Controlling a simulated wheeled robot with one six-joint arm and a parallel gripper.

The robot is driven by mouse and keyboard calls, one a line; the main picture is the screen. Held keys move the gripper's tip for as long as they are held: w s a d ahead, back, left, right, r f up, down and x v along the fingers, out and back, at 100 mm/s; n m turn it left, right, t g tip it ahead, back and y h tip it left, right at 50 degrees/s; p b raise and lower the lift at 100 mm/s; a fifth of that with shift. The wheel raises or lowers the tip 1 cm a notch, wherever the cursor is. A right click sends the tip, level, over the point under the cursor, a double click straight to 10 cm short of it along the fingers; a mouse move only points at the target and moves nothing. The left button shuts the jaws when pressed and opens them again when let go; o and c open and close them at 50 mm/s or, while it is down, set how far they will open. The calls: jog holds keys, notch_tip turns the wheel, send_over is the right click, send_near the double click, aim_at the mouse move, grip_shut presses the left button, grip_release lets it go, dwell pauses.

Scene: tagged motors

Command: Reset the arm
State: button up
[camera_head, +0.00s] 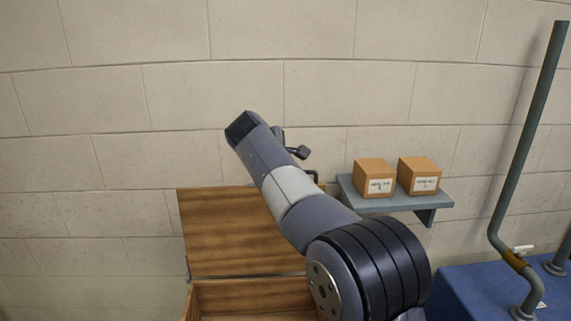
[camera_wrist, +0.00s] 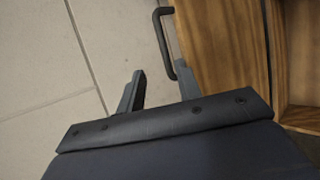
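My arm rises from the lower right in the head view and bends over toward the wall, in front of the wooden box. In the wrist view my gripper (camera_wrist: 160,76) has its two fingers apart, with nothing seen held between them. The dark handle (camera_wrist: 163,42) of the box lid is just beyond the fingertips, close to the right finger. I cannot tell whether they touch. In the head view my gripper is mostly hidden by the arm.
The wooden box's lid (camera_head: 220,235) stands raised before the block wall. A grey shelf (camera_head: 405,203) holds two labelled cardboard boxes, left (camera_head: 374,178) and right (camera_head: 419,176). A bent pipe (camera_head: 522,150) rises at the right by a blue surface (camera_head: 470,292).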

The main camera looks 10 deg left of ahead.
jog(key=p+x, duration=0.2)
jog(key=x, duration=0.8)
jog(key=shift+w+d+f+p, duration=0.15)
jog(key=shift+w+f+p, duration=0.15)
jog(key=shift+p, duration=0.1)
jog(key=shift+s, duration=0.15)
